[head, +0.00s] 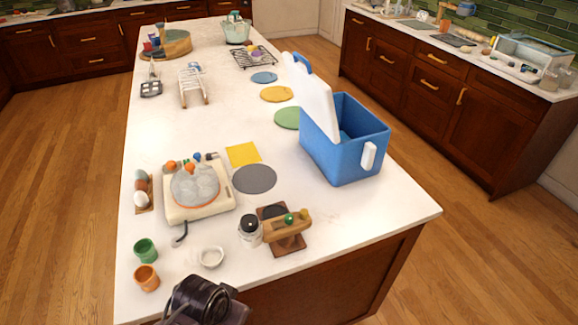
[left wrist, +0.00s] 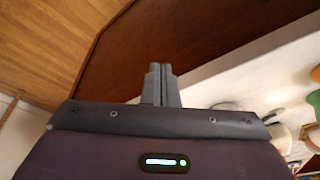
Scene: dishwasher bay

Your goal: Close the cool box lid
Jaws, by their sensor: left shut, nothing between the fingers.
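The blue cool box (head: 340,150) stands on the right side of the white island counter. Its white lid (head: 312,97) is open, tilted up and leaning back to the left, with a blue handle (head: 298,64) at its top. In the left wrist view my left gripper (left wrist: 160,85) is shut and empty, beside the island's dark wood side. It is well away from the cool box. A dark part of my arm shows at the bottom of the head view. My right gripper is not in view.
A turntable-like device (head: 198,210), a grey round mat (head: 254,179), a glass jar (head: 250,232) and a wooden stand (head: 283,235) are left of and in front of the box. Coloured discs (head: 277,94) lie behind it. The counter's front right corner is clear.

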